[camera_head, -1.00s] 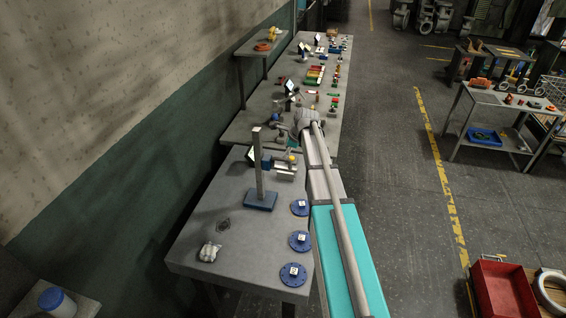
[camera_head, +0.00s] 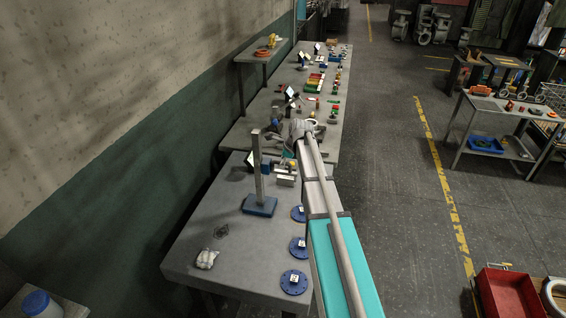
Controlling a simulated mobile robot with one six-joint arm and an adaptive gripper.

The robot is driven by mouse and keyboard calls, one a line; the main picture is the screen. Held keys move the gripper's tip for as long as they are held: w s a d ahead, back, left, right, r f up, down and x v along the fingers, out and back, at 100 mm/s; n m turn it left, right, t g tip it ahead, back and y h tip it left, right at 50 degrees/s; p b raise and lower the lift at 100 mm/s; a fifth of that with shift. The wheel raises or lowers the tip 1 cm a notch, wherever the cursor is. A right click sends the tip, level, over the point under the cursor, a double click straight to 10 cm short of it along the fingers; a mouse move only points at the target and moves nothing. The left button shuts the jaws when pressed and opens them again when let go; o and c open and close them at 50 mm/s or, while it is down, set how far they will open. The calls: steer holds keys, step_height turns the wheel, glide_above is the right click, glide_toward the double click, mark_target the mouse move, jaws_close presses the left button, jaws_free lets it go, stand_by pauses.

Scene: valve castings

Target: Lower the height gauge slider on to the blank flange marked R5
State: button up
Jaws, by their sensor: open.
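The height gauge has a grey upright column (camera_head: 257,180) on a blue base (camera_head: 260,206), standing on the near grey table. Its blue slider (camera_head: 265,167) sits partway up the column, well above the table top. Three blue flanges with white labels lie along the table's right edge: a far one (camera_head: 297,214), a middle one (camera_head: 297,250) and a near one (camera_head: 293,284). Their labels are too small to read, so I cannot tell which is R5. My gripper (camera_head: 278,143) is small and dark beyond the column, open, apart from the slider. My arm partly covers the far flange.
A pale lumpy item (camera_head: 206,259) lies at the table's front left. A small silver block (camera_head: 285,181) stands behind the gauge. A farther table (camera_head: 235,133) carries many small parts. A wall runs along the left. The near table's middle is clear.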

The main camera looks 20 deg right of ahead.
jaws_close()
steer(key=shift+f, duration=0.15)
step_height(320, 180, down, 18)
steer(key=b, duration=1.8)
steer(key=shift+s+b, duration=0.2)
steer(key=shift+b, duration=0.15)
steer(key=shift+f, duration=0.15)
jaws_free()
steer(key=shift+w, duration=0.1)
